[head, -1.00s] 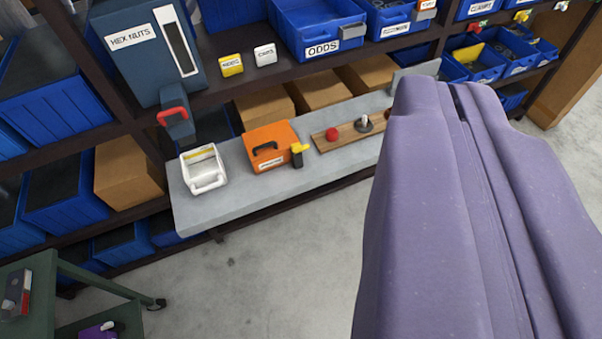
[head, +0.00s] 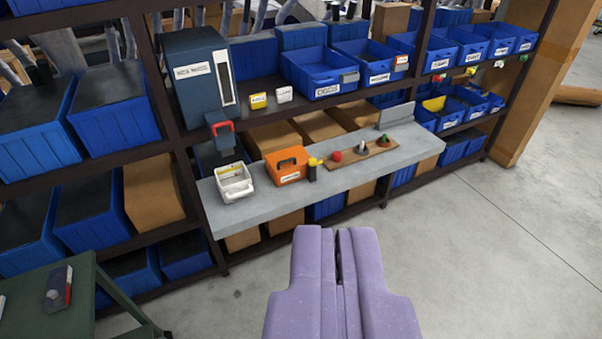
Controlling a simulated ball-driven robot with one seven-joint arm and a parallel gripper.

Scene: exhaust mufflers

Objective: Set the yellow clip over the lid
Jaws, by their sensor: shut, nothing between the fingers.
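My gripper (head: 337,235), two purple fingers with a thin dark slit between them, is at the bottom centre of the head view. It is shut and empty, over the floor and in front of the grey shelf top (head: 233,215), apart from everything on it. A small black piece with a yellow top (head: 313,165) stands against the right side of an orange box (head: 286,168) with a black handle and a white label. I cannot tell whether that yellow top is the yellow clip. A smaller yellow piece (head: 471,70) hangs on the bin fronts at right. I cannot tell which part is the lid.
A white open bin (head: 234,184) stands left of the orange box. A wooden strip (head: 361,159) with a red knob and other small parts lies to its right. A blue-grey hex nut dispenser (head: 197,70) stands above. A green table (head: 90,300) is at lower left. The floor at right is clear.

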